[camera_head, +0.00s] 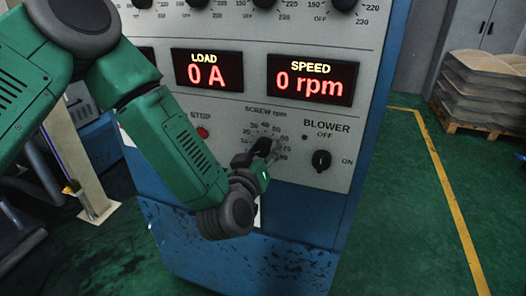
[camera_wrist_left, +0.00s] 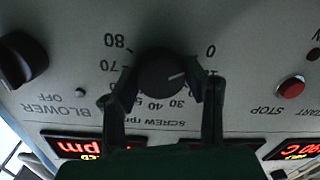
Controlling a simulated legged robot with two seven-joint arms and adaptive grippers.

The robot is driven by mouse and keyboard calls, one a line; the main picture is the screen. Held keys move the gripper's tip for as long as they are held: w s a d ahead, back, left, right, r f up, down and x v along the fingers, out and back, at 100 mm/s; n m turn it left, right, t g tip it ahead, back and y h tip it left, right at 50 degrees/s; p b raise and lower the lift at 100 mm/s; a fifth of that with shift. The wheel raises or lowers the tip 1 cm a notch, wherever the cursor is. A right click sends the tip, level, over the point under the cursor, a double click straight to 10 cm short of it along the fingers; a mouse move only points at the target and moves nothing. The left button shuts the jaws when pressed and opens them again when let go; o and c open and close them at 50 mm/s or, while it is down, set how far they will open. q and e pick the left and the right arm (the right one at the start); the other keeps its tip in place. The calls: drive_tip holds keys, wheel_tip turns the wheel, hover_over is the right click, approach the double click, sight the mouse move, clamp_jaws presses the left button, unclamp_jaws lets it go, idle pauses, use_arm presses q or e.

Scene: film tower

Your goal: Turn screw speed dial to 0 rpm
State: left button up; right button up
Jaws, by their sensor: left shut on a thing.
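The screw speed dial is a round black knob (camera_wrist_left: 163,75) on the grey panel, seen upside down in the left wrist view. Its white pointer line aims toward the low end of the scale, close to the right finger, which hides some marks near the 0. My left gripper (camera_wrist_left: 163,88) is shut on the knob, one dark finger on each side. In the head view my left gripper (camera_head: 257,157) covers most of the dial below the screw rpm scale. The speed display (camera_head: 312,80) reads 0 rpm. My right gripper is not in view.
The load display (camera_head: 208,71) reads 0 A. A red stop button (camera_head: 203,132) is left of the dial, and the blower switch (camera_head: 321,160) is close on its right. Stacked sacks on a pallet (camera_head: 484,88) stand far right. The green floor beside the cabinet is clear.

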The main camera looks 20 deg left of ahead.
use_arm(q)
drive_tip(key=o, duration=1.2)
drive_tip(key=shift+c, duration=0.2)
drive_tip(key=s, duration=1.2)
